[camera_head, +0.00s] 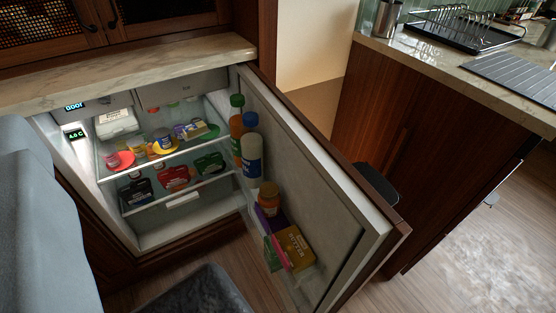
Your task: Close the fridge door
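The fridge door (330,160) stands wide open, swung out to the right of the lit fridge cavity (165,215). Its white inner side faces me, with a wooden outer panel along its edge (385,248). No gripper fingers can be made out in this view. The outer face of the door is mostly hidden.
A dark stool-like seat (205,292) stands low in front of the fridge. Another dark rounded thing (380,183) shows behind the door. A grey-blue rounded surface (40,210) fills the left edge. A wooden counter (440,130) stands at right, with open floor (470,260) below.

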